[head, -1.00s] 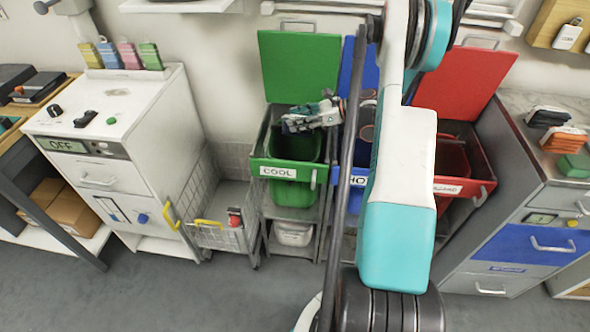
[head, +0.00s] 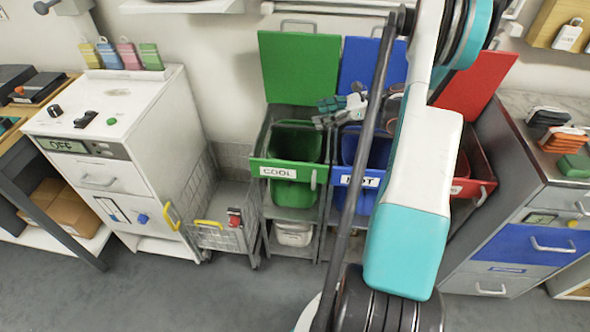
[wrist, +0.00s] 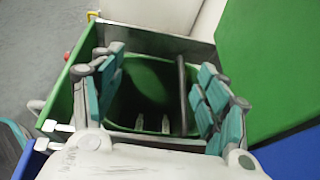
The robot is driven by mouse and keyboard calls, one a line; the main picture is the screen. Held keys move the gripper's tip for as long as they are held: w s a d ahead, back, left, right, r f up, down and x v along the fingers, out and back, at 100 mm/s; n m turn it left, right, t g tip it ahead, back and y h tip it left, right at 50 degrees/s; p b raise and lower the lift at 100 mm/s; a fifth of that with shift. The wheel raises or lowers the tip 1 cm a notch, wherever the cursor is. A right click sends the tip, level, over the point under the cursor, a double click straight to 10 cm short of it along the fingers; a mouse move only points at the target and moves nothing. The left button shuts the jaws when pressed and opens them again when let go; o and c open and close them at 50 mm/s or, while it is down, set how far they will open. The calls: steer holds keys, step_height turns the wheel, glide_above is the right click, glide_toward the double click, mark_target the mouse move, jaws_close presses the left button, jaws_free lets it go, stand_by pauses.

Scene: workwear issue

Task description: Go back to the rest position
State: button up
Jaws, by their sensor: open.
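My gripper (head: 328,106) is above the boundary between the green and blue bins, its fingers toward the left, partly hidden behind my arm. In the wrist view its teal-padded fingers (wrist: 160,78) are spread apart, with nothing held between them. The green bin (head: 284,192), labelled COOL, stands with its lid up below and left of the gripper. In the wrist view the green bin's opening shows between and beyond the fingers; its dark inside (wrist: 150,95) shows two small pale marks I cannot identify.
The blue bin (head: 356,181), labelled HOT, and a red bin (head: 478,184) stand to the right, lids up, partly behind my arm. A white cabinet (head: 142,112) reading OFF and a wire basket (head: 222,237) stand left. A grey drawer cabinet (head: 505,238) stands right. Front floor is clear.

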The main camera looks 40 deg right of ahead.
steer(key=shift+v, duration=1.45)
